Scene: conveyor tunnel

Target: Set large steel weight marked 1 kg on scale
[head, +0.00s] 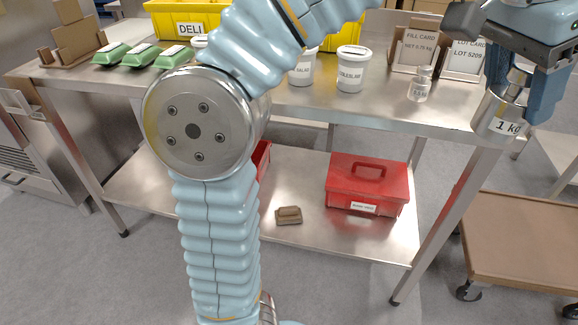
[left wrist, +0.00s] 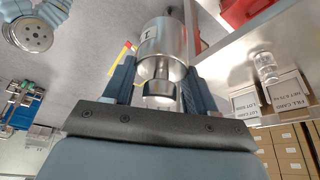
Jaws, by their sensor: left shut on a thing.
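The large steel weight (head: 494,117) marked 1 kg hangs at the right in the head view, off the table's right front corner. My left gripper (head: 519,92) is shut on its narrower upper part, and the weight is tilted. In the left wrist view the weight (left wrist: 163,42) lies between the two fingers of the gripper (left wrist: 160,82), with its wide body beyond the tips. I cannot make out a scale in either view. My right gripper is not in view.
The steel table (head: 420,112) holds green packs (head: 158,56), a yellow DELI bin (head: 190,12), white tubs (head: 350,72), a small clear weight-like jar (head: 420,86) and card stands (head: 412,50). A red toolbox (head: 368,182) sits on the lower shelf. A brown cart (head: 520,240) stands right.

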